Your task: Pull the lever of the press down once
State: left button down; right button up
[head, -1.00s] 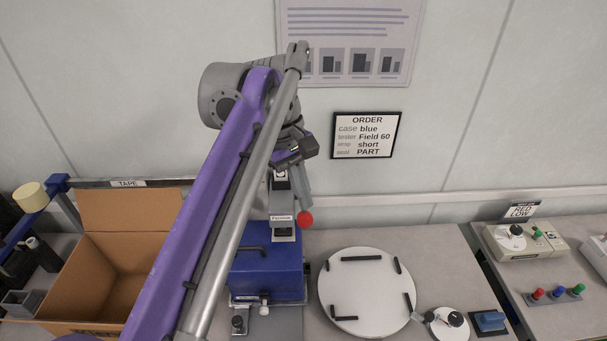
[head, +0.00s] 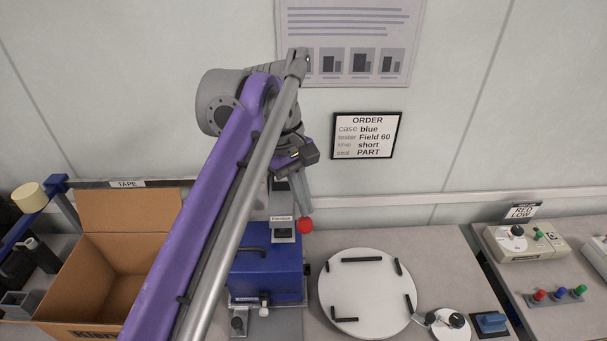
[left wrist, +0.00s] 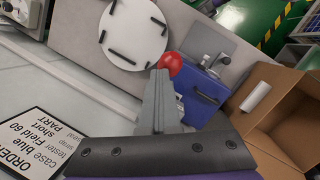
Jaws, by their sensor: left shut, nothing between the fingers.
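The press (head: 282,218) is a grey column with a name label, standing behind a blue case (head: 265,275) with a dark handle. The red ball (head: 305,226) on its lever shows at the right of the column; the lever's rod is mostly hidden. My left gripper (head: 306,211) reaches down from above, shut and empty, with its tips right above the ball. In the left wrist view the shut fingers (left wrist: 162,78) end at the red ball (left wrist: 170,63), seemingly touching it. My right gripper is not in view.
An open cardboard box (head: 150,215) stands left of the press. A round white plate (head: 367,300) with black bars lies to the right. An order sign (head: 366,136) hangs on the wall.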

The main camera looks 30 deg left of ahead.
pick_arm(q)
jog(key=shift+s+d+f+b, duration=0.3)
jog(key=shift+s+f+b, duration=0.05)
jog(key=shift+s+f, duration=0.15)
jog(key=shift+s+d+f+b, duration=0.3)
jog(key=shift+s+f, duration=0.1)
jog(key=shift+s, duration=0.1)
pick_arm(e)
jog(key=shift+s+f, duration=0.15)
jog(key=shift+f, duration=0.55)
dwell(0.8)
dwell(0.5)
pick_arm(q)
jog(key=shift+w+a+r+p, duration=0.3)
jog(key=shift+w+r+p, duration=0.15)
jog(key=shift+r+p, duration=0.15)
jog(key=w+a+r+p, duration=0.4)
jog(key=w+r+p, duration=0.2)
jog(key=w, duration=0.1)
jog(key=shift+w+a+r+p, duration=0.3)
jog(key=shift+w+p, duration=0.05)
jog(key=shift+p, duration=0.05)
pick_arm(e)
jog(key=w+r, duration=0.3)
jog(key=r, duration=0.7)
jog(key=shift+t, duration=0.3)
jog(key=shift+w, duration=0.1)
